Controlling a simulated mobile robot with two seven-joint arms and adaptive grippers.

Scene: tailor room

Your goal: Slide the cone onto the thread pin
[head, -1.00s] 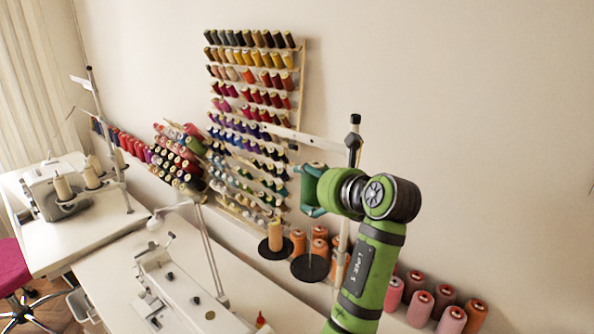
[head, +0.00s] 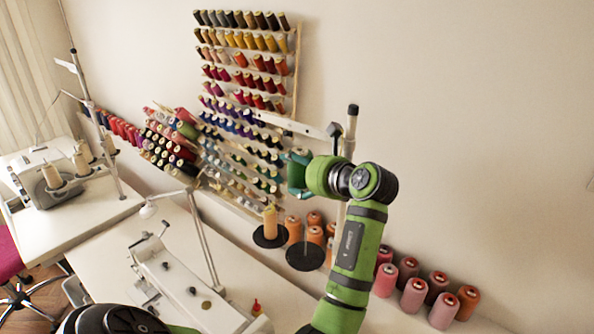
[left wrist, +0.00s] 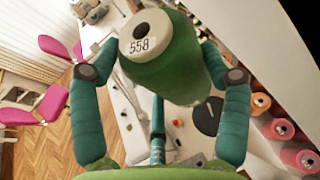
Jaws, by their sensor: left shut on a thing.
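My left gripper (head: 299,174) is at the end of the green arm in the head view, in the air above the thread stand. In the head view the cone is mostly hidden by the gripper. A black disc (head: 304,258) with a thin thread pin (head: 306,246) stands below the gripper, with no cone on it. The disc also shows in the left wrist view (left wrist: 207,117), apart from the cone. My right gripper is not in view.
A yellow cone (head: 269,222) stands on the neighbouring disc. The stand's pole (head: 351,130) rises close by the gripper. Orange and pink spools (head: 414,295) line the wall. A spool rack (head: 245,110) is behind. A sewing machine (head: 185,285) stands in front.

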